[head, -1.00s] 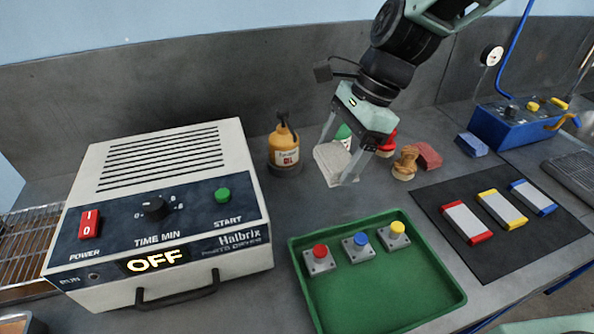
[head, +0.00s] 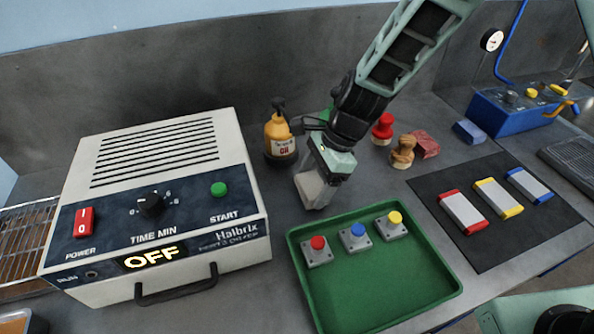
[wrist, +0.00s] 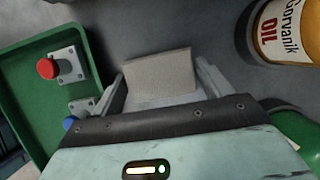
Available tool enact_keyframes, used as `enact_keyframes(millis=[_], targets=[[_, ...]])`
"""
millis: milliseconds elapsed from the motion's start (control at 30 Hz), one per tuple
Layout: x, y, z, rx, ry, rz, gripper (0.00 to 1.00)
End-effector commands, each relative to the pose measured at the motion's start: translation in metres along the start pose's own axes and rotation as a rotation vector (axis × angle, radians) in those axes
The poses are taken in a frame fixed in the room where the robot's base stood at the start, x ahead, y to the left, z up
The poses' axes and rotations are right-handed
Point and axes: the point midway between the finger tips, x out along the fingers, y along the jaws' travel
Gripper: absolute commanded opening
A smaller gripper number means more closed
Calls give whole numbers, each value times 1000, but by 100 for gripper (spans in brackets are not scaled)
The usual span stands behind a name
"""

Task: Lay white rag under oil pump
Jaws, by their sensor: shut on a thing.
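My gripper (head: 317,190) is shut on the white rag (head: 309,188), a small pale folded cloth. The rag also shows between the fingers in the wrist view (wrist: 158,78). My gripper holds it just behind the green tray, to the front right of the oil pump. The oil pump (head: 279,140) is a yellow bottle with a dark pump top and an OIL label, standing upright near the back wall. In the wrist view the oil pump (wrist: 288,32) is at the upper right, apart from the rag. Whether the rag touches the bench is unclear.
The green tray (head: 425,300) with red, blue and yellow button blocks lies in front. The dryer (head: 160,190) stands left. Red and wooden stamps (head: 403,152) stand to the right, with a green thing (head: 326,114) partly hidden behind my arm. Bench between dryer and tray is clear.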

Motion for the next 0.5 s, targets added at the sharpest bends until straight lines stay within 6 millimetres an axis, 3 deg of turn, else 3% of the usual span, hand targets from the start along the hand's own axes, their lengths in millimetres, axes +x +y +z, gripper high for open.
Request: enact_keyframes(millis=[400,500], targets=[[9,-41,26,-1,2,0,56],[18,-39,20,4,1,2,56]])
